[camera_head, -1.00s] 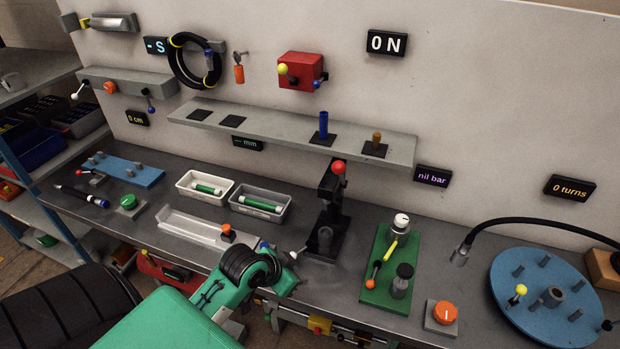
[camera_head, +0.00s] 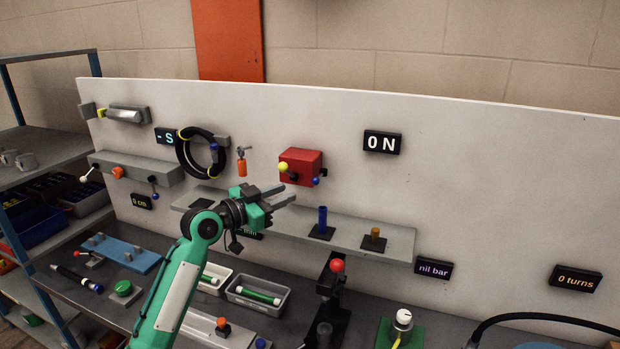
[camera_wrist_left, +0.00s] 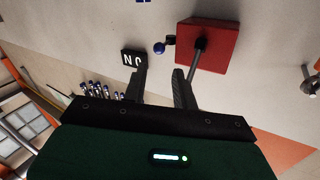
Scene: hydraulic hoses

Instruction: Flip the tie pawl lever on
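A red box (camera_head: 301,165) is mounted on the white back panel, left of the "0 N" display (camera_head: 382,142). It has a lever with a yellow knob (camera_head: 283,167) at its left and a blue knob (camera_head: 316,181) at its lower right. No label tells which one is the tie pawl lever. My left gripper (camera_head: 284,195) is open and empty, below and in front of the box. In the left wrist view the red box (camera_wrist_left: 210,47) and blue knob (camera_wrist_left: 159,48) lie beyond my parted fingers; the yellow knob is not visible there.
A grey shelf (camera_head: 350,231) with a blue peg (camera_head: 322,219) runs below the box. Trays and a red-knobbed press (camera_head: 333,284) stand on the bench below.

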